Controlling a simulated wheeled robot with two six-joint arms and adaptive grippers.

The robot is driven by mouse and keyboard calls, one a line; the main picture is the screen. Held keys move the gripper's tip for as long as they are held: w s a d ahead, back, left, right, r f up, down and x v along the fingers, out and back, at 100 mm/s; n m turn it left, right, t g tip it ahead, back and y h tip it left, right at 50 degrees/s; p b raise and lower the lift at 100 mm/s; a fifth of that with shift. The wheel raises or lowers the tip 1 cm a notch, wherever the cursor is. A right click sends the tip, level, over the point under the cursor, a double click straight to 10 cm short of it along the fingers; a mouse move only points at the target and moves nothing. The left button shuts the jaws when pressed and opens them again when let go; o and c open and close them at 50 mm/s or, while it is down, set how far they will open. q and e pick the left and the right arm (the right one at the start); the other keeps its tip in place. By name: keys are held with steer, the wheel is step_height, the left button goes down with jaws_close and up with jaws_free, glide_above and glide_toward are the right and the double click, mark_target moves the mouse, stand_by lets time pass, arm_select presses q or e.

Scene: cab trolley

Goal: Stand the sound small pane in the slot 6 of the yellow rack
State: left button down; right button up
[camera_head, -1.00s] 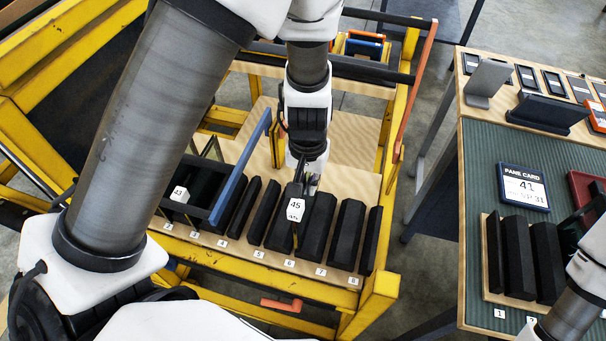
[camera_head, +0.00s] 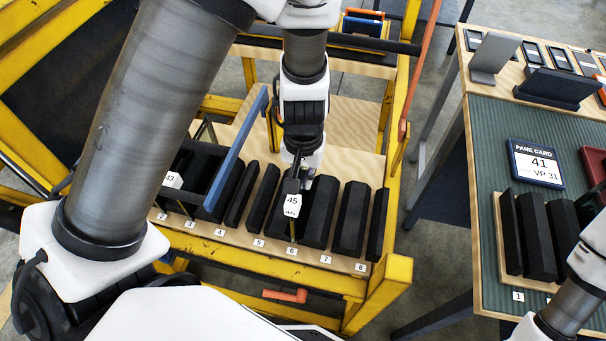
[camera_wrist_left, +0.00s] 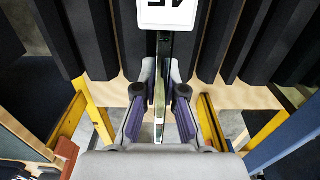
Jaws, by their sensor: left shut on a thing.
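The small pane (camera_wrist_left: 160,100) is edge-on between the fingers of my left gripper (camera_wrist_left: 158,95), which is shut on it. Its white tag (camera_head: 292,205) reads 45; the tag also shows upside down in the left wrist view (camera_wrist_left: 168,14). In the head view my left gripper (camera_head: 300,180) is over the yellow rack (camera_head: 385,285), and the pane stands upright between black blocks, in line with the slot label 6 (camera_head: 292,251). Whether its lower edge touches the slot bottom is hidden. My right arm is at the right edge; its fingers do not show clearly.
Black blocks (camera_head: 352,220) flank the slots on both sides. A pane tagged 43 (camera_head: 173,180) and a blue bar (camera_head: 237,150) are to the left. On the right table lie a pane card (camera_head: 536,163) reading 41, VP 31, and a small black-block rack (camera_head: 537,235).

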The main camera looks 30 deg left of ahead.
arm_select(q)
steer(key=shift+f+b, duration=1)
steer(key=shift+f, duration=0.05)
stand_by(0.9)
steer(key=c, duration=1.2)
jaws_free()
step_height(320, 180, up, 12)
steer(key=shift+r, duration=0.1)
steer(key=shift+s, duration=0.15)
